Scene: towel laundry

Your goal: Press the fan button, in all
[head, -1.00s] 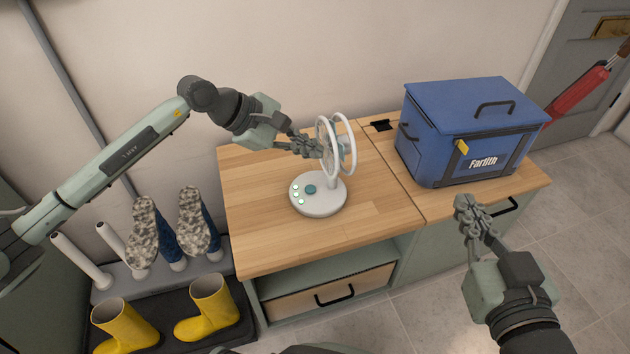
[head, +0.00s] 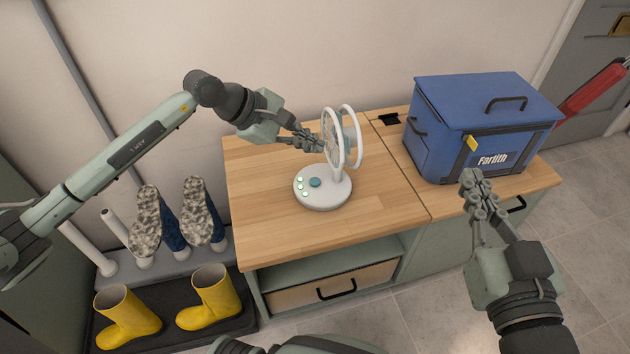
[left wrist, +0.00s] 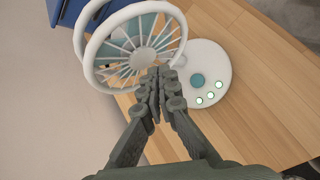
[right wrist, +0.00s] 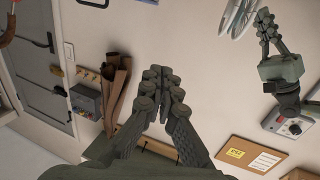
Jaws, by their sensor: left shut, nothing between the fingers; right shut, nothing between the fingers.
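A white desk fan (head: 338,140) stands on a round white base (head: 322,199) on the wooden counter. The base carries a teal round button (head: 315,183) and several small green-lit dots (head: 300,186) beside it. In the left wrist view the button (left wrist: 197,80) and the lights lie right of the fan cage (left wrist: 140,60). My left gripper (head: 318,145) is shut and empty, close by the fan cage, above and behind the button; I cannot tell whether it touches the cage. My right gripper (head: 470,180) is shut and empty, in front of the counter near the blue box.
A blue cooler box (head: 480,130) marked "Farlith" stands on the counter's right part. The front of the wooden counter (head: 280,240) is clear.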

